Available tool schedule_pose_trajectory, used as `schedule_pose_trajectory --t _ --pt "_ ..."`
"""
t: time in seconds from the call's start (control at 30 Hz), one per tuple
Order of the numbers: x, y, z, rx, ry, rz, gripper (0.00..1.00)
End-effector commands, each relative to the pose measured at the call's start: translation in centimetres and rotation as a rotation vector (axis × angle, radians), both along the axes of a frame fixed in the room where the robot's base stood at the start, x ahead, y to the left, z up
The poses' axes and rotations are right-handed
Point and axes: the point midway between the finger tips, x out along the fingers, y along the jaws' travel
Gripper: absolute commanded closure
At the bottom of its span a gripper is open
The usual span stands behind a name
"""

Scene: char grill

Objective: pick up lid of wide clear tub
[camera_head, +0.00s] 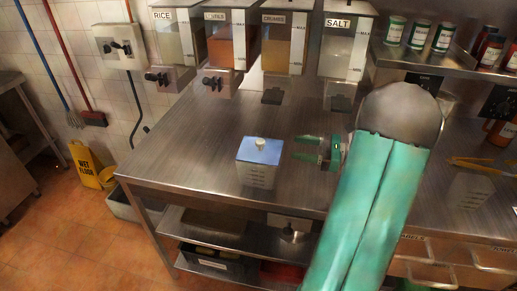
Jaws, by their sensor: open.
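The wide clear tub (256,176) stands upright on the steel table, left of the arm. Its blue lid (260,151) lies on top, with a pale round knob (260,143) in the middle. My gripper (302,148) is to the right of the lid, with its green fingers pointing left towards it. The fingers are open with nothing between them, and a gap shows between the fingertips and the lid. My green arm covers the table to the right of the gripper.
Dispensers labelled RICE (172,38), LENTILS (225,42), CRUMBS (280,45) and SALT (345,45) line the back. The steel table (190,140) is bare left of the tub. Cans (418,36) stand on a shelf at right. Tongs (480,164) lie at far right.

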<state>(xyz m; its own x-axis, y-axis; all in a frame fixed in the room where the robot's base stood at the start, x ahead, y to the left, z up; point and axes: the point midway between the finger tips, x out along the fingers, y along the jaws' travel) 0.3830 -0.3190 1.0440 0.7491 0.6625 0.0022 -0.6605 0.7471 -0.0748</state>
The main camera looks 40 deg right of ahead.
Motion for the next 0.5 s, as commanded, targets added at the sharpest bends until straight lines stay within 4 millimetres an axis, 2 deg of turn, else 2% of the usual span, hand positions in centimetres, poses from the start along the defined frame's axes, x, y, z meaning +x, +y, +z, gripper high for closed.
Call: schedule_pose_trajectory --t 0.1,0.2,0.5 --pt "1.8 1.7 0.0 0.002 -0.001 0.006 0.49" --pt "2.9 2.6 0.0 0.001 -0.001 0.003 0.49" --pt "4.9 4.3 0.0 0.0 0.0 0.005 0.49"
